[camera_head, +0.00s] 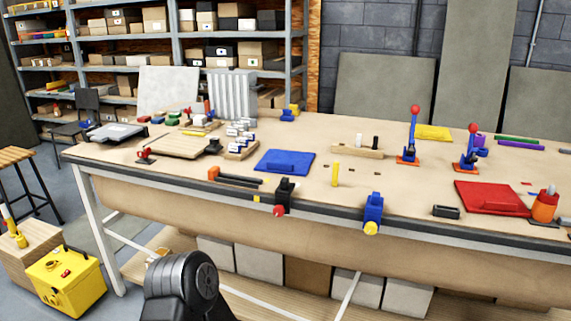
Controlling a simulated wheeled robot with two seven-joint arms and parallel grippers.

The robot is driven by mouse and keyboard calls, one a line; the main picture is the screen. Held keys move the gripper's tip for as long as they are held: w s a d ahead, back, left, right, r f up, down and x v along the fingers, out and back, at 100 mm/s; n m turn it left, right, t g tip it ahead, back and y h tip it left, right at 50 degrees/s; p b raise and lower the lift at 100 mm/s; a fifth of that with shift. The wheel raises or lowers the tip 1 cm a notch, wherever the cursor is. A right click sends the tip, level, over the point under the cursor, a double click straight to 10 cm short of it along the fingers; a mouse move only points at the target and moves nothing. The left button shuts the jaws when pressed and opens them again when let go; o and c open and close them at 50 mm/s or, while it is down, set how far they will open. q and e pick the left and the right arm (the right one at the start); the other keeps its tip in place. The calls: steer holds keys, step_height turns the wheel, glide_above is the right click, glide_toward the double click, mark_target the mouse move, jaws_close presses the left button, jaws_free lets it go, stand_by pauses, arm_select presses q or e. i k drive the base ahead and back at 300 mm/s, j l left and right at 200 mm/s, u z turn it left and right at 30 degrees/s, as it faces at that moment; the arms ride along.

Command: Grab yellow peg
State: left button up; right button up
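A slim yellow peg (335,174) stands upright on the wooden workbench (390,185), near the middle, just right of a flat blue panel (285,162). Nothing touches the peg, and small dark spots or holes lie near it on the bench top. A dark rounded part of my own arm rises at the bottom, left of centre, in front of the bench. Neither gripper's fingers show in this view.
A black clamp (284,194) and a blue clamp (373,212) sit on the bench's front edge. A red panel (490,198) lies to the right, and red-handled toggle clamps (409,140) stand behind. A yellow box (64,282) and a stool (22,172) are at left.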

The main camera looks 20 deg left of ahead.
mark_target(337, 164)
steer(key=i+j, duration=0.7)
steer(key=j, duration=0.2)
steer(key=j+z, duration=0.15)
steer(key=z, duration=1.7)
steer(key=k+j, duration=0.6)
steer(key=j, duration=0.05)
